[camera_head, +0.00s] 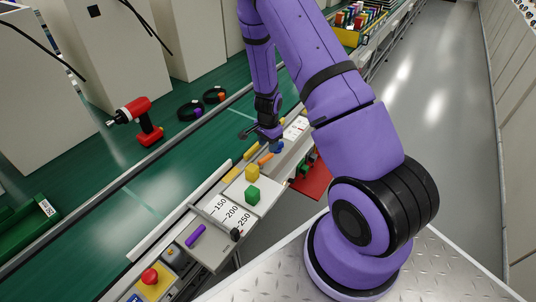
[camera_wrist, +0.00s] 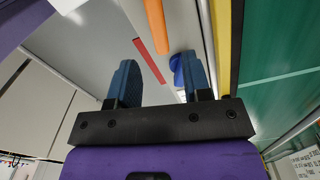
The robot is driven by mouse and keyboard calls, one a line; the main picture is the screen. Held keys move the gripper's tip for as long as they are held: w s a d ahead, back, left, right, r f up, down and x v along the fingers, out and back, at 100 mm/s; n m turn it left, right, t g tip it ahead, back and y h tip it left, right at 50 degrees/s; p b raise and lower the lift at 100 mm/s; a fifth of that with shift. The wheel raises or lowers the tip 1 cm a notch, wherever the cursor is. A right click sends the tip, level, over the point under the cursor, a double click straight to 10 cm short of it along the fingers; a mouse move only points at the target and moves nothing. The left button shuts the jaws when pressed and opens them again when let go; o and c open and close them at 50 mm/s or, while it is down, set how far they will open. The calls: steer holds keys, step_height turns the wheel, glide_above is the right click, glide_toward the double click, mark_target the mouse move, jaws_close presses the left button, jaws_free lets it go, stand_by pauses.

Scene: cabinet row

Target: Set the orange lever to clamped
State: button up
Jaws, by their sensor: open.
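The orange lever (camera_head: 265,159) is a short bar on the pale panel strip along the bench front, just below my gripper in the head view. In the wrist view the orange lever (camera_wrist: 156,26) enters from the top edge, ahead of my gripper and apart from it. My gripper (camera_wrist: 160,68) is open, with two dark blue fingers and nothing between them touching. In the head view my gripper (camera_head: 272,143) hangs low over the panel. A red strip (camera_wrist: 149,60) lies flat on the panel beside the lever. I cannot read which setting the lever is at.
A yellow bar (camera_wrist: 229,50) runs along the panel's bench side. A blue round part (camera_wrist: 177,70) sits close to the right finger. Yellow (camera_head: 252,172) and green (camera_head: 252,194) blocks and a purple lever (camera_head: 195,235) stand nearer me. A red drill (camera_head: 139,120) stands on the green bench.

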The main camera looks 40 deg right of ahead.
mark_target(268, 155)
steer(key=shift+f, duration=2.8)
